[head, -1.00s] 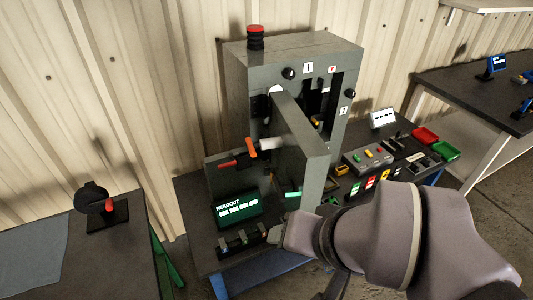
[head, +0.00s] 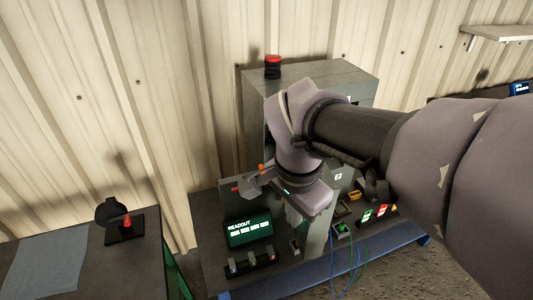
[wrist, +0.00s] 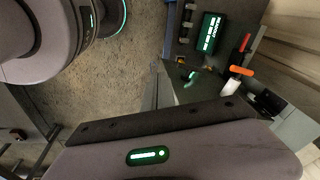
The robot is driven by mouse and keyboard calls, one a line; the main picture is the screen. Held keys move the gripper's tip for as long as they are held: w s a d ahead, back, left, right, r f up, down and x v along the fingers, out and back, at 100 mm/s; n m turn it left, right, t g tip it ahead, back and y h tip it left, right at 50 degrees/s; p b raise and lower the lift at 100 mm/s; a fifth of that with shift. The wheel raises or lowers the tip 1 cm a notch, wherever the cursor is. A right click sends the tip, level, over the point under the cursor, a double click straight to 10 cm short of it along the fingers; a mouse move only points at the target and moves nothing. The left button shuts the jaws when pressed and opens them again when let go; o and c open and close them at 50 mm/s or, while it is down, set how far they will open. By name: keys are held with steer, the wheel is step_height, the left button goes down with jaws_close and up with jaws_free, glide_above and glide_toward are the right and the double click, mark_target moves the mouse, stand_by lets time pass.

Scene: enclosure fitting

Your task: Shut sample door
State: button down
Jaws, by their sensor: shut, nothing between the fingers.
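The sample door is a grey panel (head: 317,230) on the front of the grey enclosure (head: 335,78). In the head view my arm hides most of it, with only its lower part showing below my wrist. It appears to stand open, but its exact angle cannot be told. My gripper (head: 250,186) is shut and empty, in front of the enclosure beside the orange-tipped handle. The orange handle (wrist: 241,71) with its white part also shows at the right in the wrist view. Contact between my gripper and the door cannot be made out.
A readout screen (head: 249,231) and small switches stand on the bench left of the door. A red-topped beacon (head: 273,66) sits on the enclosure. Green and blue cables (head: 350,253) hang at the bench front. A side table (head: 75,250) with a red-handled lever is at left.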

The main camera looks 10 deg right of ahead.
steer(key=w+a+f+m+g+h+p, duration=0.1)
steer(key=w+a+f+m+h+p, duration=0.25)
steer(key=w, duration=0.55)
steer(key=d+f+m+b, duration=0.2)
steer(key=d+f+b, duration=0.2)
steer(key=d+f, duration=0.3)
step_height(320, 180, down, 2)
steer(key=shift+w+d+b, duration=0.2)
steer(key=shift+w+b, duration=0.1)
steer(key=shift+b, duration=0.1)
steer(key=shift+d, duration=0.1)
